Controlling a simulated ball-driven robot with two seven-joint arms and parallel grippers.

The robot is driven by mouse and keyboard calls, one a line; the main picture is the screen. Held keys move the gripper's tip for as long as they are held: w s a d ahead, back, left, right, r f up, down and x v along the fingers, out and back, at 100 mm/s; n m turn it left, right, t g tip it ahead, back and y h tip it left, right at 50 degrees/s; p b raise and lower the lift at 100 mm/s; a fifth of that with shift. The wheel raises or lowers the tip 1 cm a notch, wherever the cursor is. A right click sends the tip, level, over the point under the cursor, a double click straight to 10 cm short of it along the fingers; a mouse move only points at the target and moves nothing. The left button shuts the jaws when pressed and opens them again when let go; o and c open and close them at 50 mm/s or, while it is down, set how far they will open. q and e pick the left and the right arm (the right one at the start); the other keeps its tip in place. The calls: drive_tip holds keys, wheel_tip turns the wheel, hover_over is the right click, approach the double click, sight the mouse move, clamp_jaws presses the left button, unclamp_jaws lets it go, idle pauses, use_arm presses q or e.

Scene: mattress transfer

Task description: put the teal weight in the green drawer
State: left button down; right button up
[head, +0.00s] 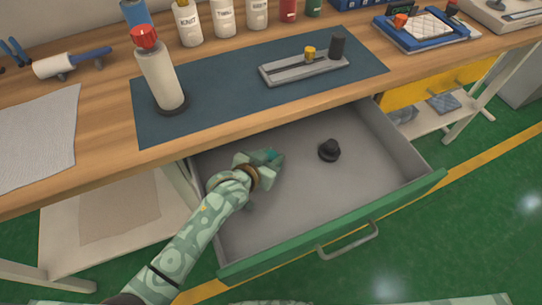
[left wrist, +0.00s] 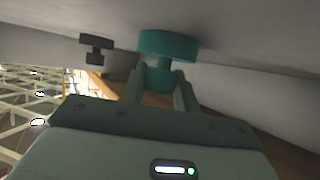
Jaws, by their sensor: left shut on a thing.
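The green drawer (head: 300,215) is pulled open below the bench, with its grey inside showing. My left gripper (head: 268,162) is inside the drawer's outline, toward its left back part. It is shut on the teal weight (head: 274,154), mostly hidden by the gripper in the head view. In the left wrist view the teal weight (left wrist: 168,46) shows as a wide disc on a narrower neck between the fingers (left wrist: 163,85). I cannot tell whether the weight touches the drawer floor. My right gripper is not in view.
A black weight (head: 329,150) stands in the drawer, right of my left gripper; a dark weight (left wrist: 96,48) shows in the left wrist view. The bench edge overhangs the drawer's back. A red-capped bottle (head: 158,75) stands on the blue mat (head: 220,100). The drawer's front right floor is clear.

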use_arm(q)
drive_tip(key=c, duration=1.1)
unclamp_jaws()
drive_tip(key=shift+s, duration=0.1)
drive_tip(key=shift+o, duration=0.2)
drive_tip(key=shift+r, duration=0.2)
drive_tip(key=p+v, duration=0.3)
drive_tip(key=v, duration=0.4)
drive_tip(key=shift+p, duration=0.35)
drive_tip(key=shift+s+a, duration=0.1)
drive_tip(key=shift+s, duration=0.1)
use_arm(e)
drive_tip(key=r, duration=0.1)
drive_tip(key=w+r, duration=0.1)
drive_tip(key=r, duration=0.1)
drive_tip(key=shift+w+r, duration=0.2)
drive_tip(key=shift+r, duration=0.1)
